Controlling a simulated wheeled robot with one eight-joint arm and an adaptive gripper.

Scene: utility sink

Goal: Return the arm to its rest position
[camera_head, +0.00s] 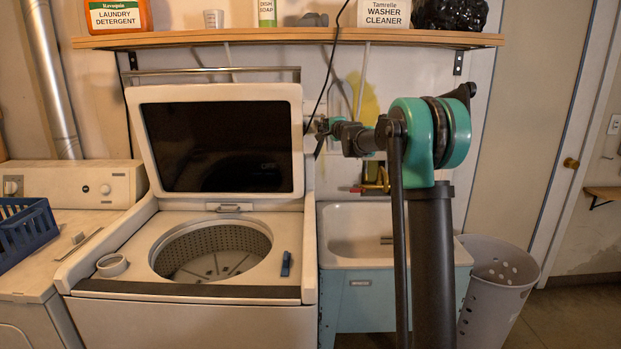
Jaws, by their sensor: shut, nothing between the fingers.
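My arm rises in front of the sink, with its teal joint at the upper right of the washer. My gripper (322,134) is small and dark at the arm's far end, in the air beside the right edge of the raised washer lid (296,120). It is shut and holds nothing. The gap between the gripper and the lid or the wall behind is hard to judge from this one view.
An open top-load washer (185,289) stands left, with a small blue item (286,264) on its top. A utility sink (340,258) and perforated bin (497,285) stand right. A shelf (290,36) with laundry detergent (117,16) and washer cleaner (383,13) runs above.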

